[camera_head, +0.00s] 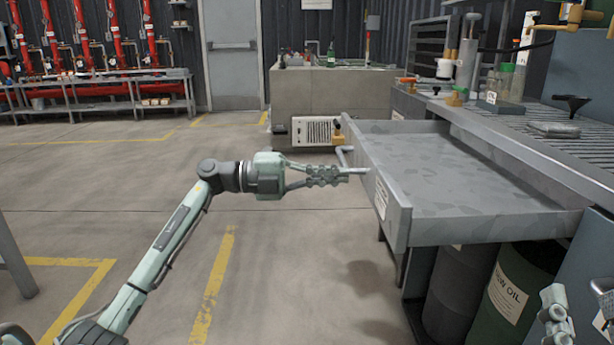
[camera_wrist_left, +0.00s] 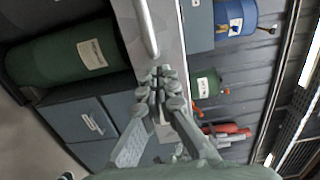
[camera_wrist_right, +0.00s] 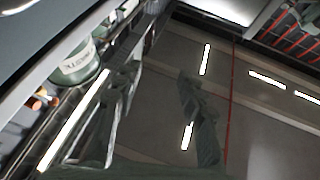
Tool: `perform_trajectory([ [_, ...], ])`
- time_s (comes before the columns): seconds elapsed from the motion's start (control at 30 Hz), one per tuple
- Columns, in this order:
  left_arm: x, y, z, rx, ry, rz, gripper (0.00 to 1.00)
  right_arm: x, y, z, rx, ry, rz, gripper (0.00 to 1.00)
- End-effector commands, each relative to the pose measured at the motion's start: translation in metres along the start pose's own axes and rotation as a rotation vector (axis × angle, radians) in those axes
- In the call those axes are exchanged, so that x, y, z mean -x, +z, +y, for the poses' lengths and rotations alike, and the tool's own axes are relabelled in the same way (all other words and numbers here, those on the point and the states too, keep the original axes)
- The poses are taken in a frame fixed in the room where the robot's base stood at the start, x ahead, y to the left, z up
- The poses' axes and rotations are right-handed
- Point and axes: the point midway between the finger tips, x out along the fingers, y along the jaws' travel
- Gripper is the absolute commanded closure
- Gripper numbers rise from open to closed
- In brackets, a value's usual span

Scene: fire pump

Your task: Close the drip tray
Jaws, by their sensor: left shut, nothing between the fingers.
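The drip tray (camera_head: 455,170) is a shallow grey metal drawer, pulled well out of the bench at the right. Its front panel (camera_head: 378,190) faces left and carries a white label and a bar handle (camera_head: 344,152). The handle also shows in the left wrist view (camera_wrist_left: 147,25). My left gripper (camera_head: 364,172) is shut and empty, its fingertips at the outer face of the front panel, near the handle. I cannot tell whether they touch it. My right gripper (camera_wrist_right: 157,78) is open and empty; part of it shows at the lower right in the head view (camera_head: 556,315).
A dark barrel (camera_head: 458,290) and a green oil barrel (camera_head: 520,290) stand under the tray. The bench top (camera_head: 480,105) behind it holds bottles, valves and a black funnel (camera_head: 571,103). A concrete block (camera_head: 325,95) stands farther back.

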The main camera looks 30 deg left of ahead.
Motion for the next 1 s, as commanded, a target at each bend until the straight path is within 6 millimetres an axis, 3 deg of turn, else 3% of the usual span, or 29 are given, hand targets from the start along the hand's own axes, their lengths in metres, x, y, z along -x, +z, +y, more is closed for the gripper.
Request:
perform_trajectory([
  [0.2, -0.027, 0.0, 0.0, 0.002, -0.002, 0.001, 1.0, 0.0, -0.002, 0.0, 0.001, 0.0, 0.014, 0.6],
  [0.77, -0.035, 0.0, 0.0, 0.001, 0.0, 0.0, 1.0, -0.001, -0.002, 0.0, 0.001, 0.001, 0.014, 0.6],
  [1.0, -0.056, -0.001, -0.003, 0.002, 0.0, 0.001, 1.0, 0.001, 0.013, -0.003, -0.005, -0.003, -0.109, 0.6],
])
